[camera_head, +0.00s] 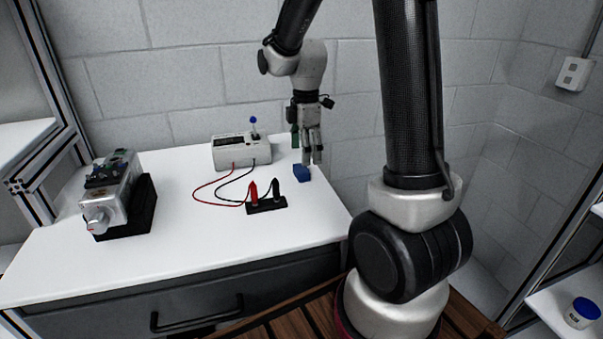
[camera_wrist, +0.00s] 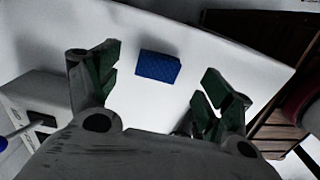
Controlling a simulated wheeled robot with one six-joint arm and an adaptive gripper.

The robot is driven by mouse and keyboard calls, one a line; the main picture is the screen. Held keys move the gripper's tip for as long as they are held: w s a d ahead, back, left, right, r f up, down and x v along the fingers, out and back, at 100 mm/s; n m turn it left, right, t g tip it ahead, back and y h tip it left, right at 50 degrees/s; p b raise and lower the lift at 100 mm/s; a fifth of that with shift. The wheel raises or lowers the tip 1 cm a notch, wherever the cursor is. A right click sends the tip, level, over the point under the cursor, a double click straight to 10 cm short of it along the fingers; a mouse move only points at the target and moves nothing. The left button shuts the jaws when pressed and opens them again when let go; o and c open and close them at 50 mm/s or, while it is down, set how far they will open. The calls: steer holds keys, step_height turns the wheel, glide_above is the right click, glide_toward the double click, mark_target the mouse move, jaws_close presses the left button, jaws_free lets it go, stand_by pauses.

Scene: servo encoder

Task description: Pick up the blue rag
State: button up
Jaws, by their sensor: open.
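The blue rag (camera_head: 301,173) is a small folded block lying on the white table, near its back right edge. In the wrist view the blue rag (camera_wrist: 159,66) lies flat between and beyond my two fingers, with a textured top. My gripper (camera_head: 312,158) is above and close to the rag in the head view, pointing down. In the wrist view my gripper (camera_wrist: 160,82) has its green-padded fingers wide apart, with nothing between them. I cannot tell the exact height of the fingertips over the rag.
A white meter box (camera_head: 241,151) with red and black wires stands left of the rag. The wires lead to a black holder (camera_head: 267,205) with red and black probes. A servo unit (camera_head: 112,190) sits farther left. The white table (camera_head: 200,250) is clear in front.

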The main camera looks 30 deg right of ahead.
mark_target(305, 168)
step_height(305, 168, down, 5)
steer(key=shift+a, duration=0.1)
steer(key=c, duration=1)
